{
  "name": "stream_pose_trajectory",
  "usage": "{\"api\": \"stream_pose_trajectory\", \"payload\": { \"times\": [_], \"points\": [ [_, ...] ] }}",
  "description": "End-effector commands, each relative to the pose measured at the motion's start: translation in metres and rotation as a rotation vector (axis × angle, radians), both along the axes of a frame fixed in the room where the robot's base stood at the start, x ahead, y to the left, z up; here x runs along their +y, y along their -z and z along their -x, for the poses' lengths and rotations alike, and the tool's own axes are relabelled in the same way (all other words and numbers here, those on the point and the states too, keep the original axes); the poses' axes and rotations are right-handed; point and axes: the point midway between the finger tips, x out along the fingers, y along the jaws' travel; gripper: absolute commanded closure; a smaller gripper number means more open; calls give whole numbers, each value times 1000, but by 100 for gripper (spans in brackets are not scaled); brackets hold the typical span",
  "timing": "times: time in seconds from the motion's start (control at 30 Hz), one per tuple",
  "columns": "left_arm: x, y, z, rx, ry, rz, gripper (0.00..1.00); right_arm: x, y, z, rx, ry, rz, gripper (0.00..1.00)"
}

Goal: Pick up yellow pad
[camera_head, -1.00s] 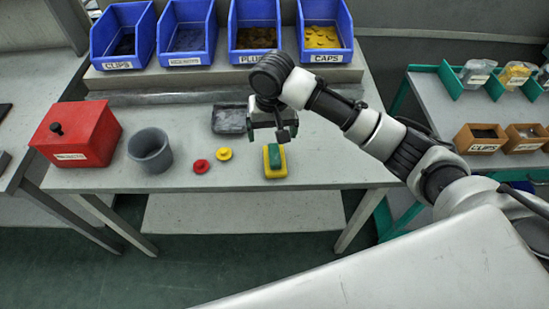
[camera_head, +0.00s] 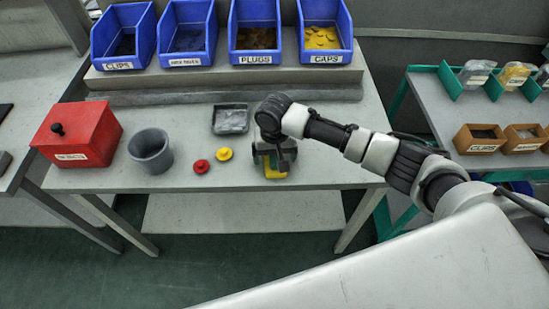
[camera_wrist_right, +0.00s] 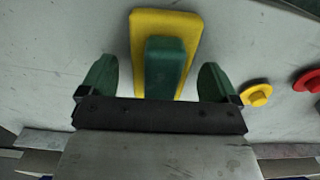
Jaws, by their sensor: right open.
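The yellow pad (camera_wrist_right: 183,23) with a green block-shaped grip (camera_wrist_right: 164,68) on top lies on the grey table. In the head view the pad (camera_head: 275,174) is mostly hidden under my right gripper (camera_head: 271,165). My right gripper (camera_wrist_right: 158,78) is open, with its green fingers on either side of the green grip and a gap at each side. It is over the pad and holds nothing. I cannot tell how far the fingertips are above the pad. My left gripper is not in view.
A yellow cap (camera_head: 224,154) and a red cap (camera_head: 201,166) lie left of the pad. A grey cup (camera_head: 150,152), a red box (camera_head: 78,135) and a dark tray (camera_head: 230,118) also stand on the table. Blue bins (camera_head: 324,30) line the back.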

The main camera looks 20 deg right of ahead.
Motion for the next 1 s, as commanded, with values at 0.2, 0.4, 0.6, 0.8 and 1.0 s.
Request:
{"api": "stream_pose_trajectory", "payload": {
  "times": [0.2, 0.4, 0.6, 0.8, 1.0],
  "points": [
    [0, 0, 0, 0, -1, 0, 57, 0, 0, 0, 0, -1, 0, 19],
    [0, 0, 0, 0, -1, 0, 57, 0, 0, 0, 0, -1, 0, 50],
    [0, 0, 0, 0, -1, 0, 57, 0, -1, 0, 0, -1, 0, 63],
    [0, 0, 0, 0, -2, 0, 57, 0, -4, 0, -1, -1, -1, 63],
    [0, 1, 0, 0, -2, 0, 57, 0, -24, -1, -4, -2, -2, 63]
  ]
}}
